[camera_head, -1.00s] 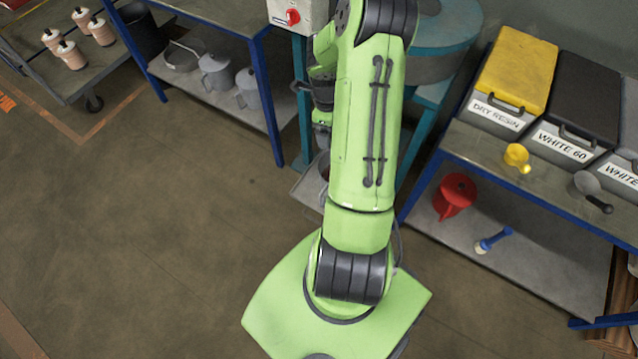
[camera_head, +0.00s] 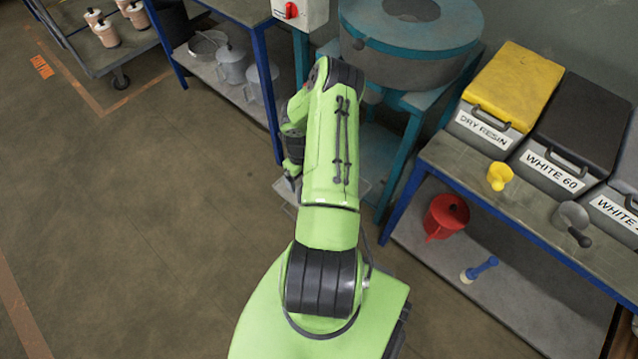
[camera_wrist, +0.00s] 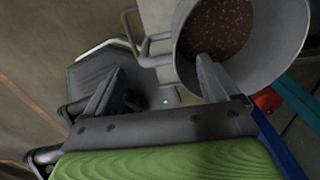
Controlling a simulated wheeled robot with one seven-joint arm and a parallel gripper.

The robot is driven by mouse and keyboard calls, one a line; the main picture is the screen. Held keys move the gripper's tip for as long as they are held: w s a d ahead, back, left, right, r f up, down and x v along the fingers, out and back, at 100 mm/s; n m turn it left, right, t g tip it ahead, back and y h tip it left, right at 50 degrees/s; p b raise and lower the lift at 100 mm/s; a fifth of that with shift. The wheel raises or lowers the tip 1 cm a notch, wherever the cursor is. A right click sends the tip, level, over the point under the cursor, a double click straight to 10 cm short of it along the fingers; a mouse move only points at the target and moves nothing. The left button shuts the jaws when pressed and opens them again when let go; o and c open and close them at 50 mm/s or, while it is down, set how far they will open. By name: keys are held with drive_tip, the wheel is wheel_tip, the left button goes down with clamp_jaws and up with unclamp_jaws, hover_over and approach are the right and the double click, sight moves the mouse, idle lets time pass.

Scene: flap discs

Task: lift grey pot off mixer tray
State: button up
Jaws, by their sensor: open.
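The grey pot (camera_wrist: 275,50), filled with dark brown grains, is at the upper right of the wrist view. Its bent side handle (camera_wrist: 152,48) points left, just beyond and between my fingertips. My gripper (camera_wrist: 160,68) is open. Its right finger overlaps the pot's rim in the picture; I cannot tell whether it touches. Nothing is between the fingers at their near part.
Teal mixer legs (camera_head: 400,165) stand right of my arm. The left bench shelf holds other grey lidded pots (camera_head: 232,66). The right bench carries labelled bins (camera_head: 510,90), a yellow scoop (camera_head: 499,176) and a grey scoop (camera_head: 570,215). Open floor (camera_head: 150,220) lies to the left.

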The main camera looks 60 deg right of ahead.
wheel_tip(320, 180, down, 7)
drive_tip(key=b, duration=0.3)
drive_tip(key=shift+a+f, duration=0.15)
drive_tip(key=shift+f, duration=0.05)
drive_tip(key=shift+r, duration=0.1)
drive_tip(key=shift+c, duration=1)
clamp_jaws()
